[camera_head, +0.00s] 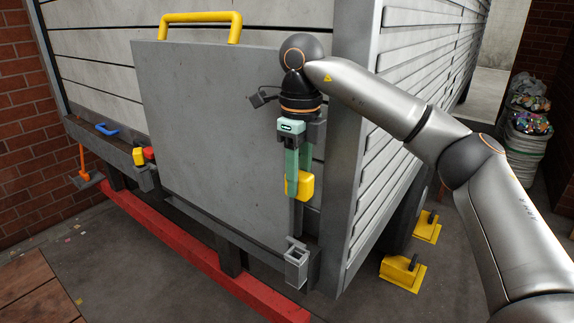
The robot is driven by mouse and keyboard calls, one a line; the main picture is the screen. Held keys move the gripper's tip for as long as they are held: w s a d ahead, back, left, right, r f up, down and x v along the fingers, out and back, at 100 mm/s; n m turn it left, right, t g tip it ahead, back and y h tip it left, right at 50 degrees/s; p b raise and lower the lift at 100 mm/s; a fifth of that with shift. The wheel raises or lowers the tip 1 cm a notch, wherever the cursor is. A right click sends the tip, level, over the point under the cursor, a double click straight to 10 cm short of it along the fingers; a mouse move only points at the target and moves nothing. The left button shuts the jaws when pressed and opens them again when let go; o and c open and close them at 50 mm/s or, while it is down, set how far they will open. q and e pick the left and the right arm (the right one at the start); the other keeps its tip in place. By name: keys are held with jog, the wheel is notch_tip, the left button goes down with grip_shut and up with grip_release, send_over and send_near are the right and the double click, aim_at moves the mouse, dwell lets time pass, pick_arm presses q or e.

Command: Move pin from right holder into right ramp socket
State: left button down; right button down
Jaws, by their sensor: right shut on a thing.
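My right gripper (298,178) points down in front of the right end of the grey ramp panel (215,130). Its green fingers are shut on a yellow piece (307,186), which looks like the head of the pin. The fingers cover part of it, and I cannot make out the pin's shaft. A grey square socket (297,264) sits below the gripper at the panel's lower right corner, apart from the fingers. I cannot clearly tell the right holder from the grey parts behind the gripper. My left gripper is not in view.
A yellow handle (201,17) tops the panel. At left are an orange pin-like piece (83,160), a blue handle (106,129) and a red-and-yellow piece (143,155). A red beam (190,260) runs below. Yellow wheel chocks (402,275) stand on the floor at right.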

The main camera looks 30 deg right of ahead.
jog(key=shift+w+r, duration=0.2)
jog(key=shift+s+f+m, duration=0.3)
jog(key=shift+f, duration=0.4)
send_over(298, 235)
jog(key=shift+w+d+f, duration=0.1)
jog(key=shift+w+f, duration=0.05)
jog(key=shift+f, duration=0.6)
jog(key=shift+w+d+f, duration=0.1)
jog(key=shift+w+f, duration=0.05)
jog(key=shift+f, duration=0.6)
jog(key=shift+w+d+f, duration=0.1)
jog(key=shift+w+f, duration=0.05)
jog(key=shift+f, duration=0.7)
jog(key=shift+f+b, duration=2.75)
jog(key=shift+f, duration=1.4)
jog(key=shift+c, duration=2)
grip_release()
jog(key=shift+r, duration=0.1)
notch_tip(298, 235, up, 12)
jog(key=p, duration=0.3)
jog(key=shift+r, duration=0.25)
